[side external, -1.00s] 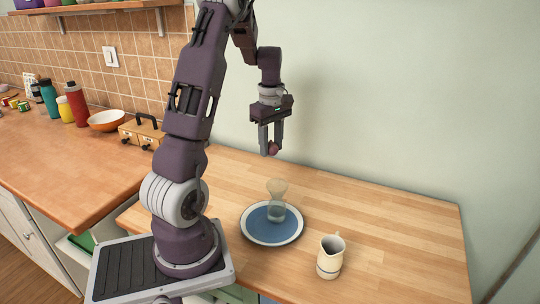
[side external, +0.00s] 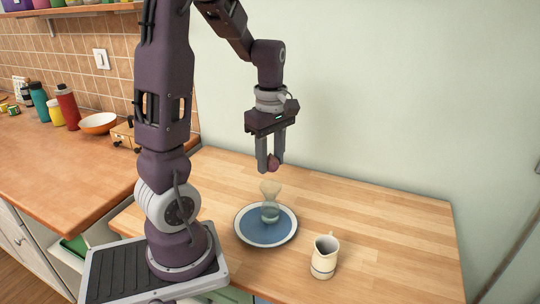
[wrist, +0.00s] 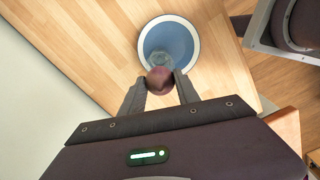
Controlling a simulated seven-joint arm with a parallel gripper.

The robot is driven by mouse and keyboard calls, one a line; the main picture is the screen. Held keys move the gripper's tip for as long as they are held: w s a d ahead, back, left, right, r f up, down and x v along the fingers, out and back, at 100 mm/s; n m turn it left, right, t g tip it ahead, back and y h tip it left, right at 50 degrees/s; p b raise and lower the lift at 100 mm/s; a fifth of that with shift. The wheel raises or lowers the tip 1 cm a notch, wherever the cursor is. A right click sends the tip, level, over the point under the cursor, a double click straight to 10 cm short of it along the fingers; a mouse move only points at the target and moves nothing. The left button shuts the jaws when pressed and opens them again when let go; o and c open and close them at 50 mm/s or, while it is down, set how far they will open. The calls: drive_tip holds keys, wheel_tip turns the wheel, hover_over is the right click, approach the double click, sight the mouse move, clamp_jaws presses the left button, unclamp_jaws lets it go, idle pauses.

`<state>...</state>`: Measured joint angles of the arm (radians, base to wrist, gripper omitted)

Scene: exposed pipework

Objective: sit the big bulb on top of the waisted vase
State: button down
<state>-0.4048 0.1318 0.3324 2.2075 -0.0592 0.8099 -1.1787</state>
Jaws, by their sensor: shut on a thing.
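The big bulb (side external: 273,163) is reddish-purple and round. My gripper (side external: 271,165) is shut on it and holds it in the air. The waisted vase (side external: 270,203) is clear glass with a flared top and stands upright on a blue plate with a pale rim (side external: 240,228). In the side view the bulb is above the vase's mouth, with a gap between them. In the wrist view the bulb (wrist: 159,79) sits between the fingertips and covers part of the vase (wrist: 160,58), so the vase's mouth is partly hidden.
A cream jug (side external: 324,258) stands on the wooden table to the right of the plate. The table's right and back areas are clear. Bottles and an orange bowl (side external: 99,123) are on the counter at the left, with a wooden box (side external: 124,134) beside them.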

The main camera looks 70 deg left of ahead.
sight(271, 168)
idle(0.4)
drive_tip(key=shift+f, duration=1.6)
drive_tip(key=c, duration=0.8)
unclamp_jaws()
wheel_tip(271, 168, up, 7)
drive_tip(key=shift+r, duration=0.1)
drive_tip(key=s+d+r+m+t, duration=0.1)
drive_tip(key=s+d+m+t, duration=0.1)
drive_tip(key=d+m, duration=0.4)
drive_tip(key=s+d+r+m+t, duration=0.1)
drive_tip(key=s+d+r+m, duration=0.1)
drive_tip(key=d+m, duration=0.4)
drive_tip(key=s+d+r+m+t, duration=0.2)
drive_tip(key=s+d+m, duration=0.2)
drive_tip(key=m, duration=0.6)
drive_tip(key=shift+s+d+r+t, duration=0.1)
drive_tip(key=shift+s+d+t, duration=0.1)
drive_tip(key=shift+d, duration=0.45)
drive_tip(key=shift+s+d+r+t, duration=0.1)
drive_tip(key=shift+s+d, duration=0.05)
drive_tip(key=shift+d, duration=0.45)
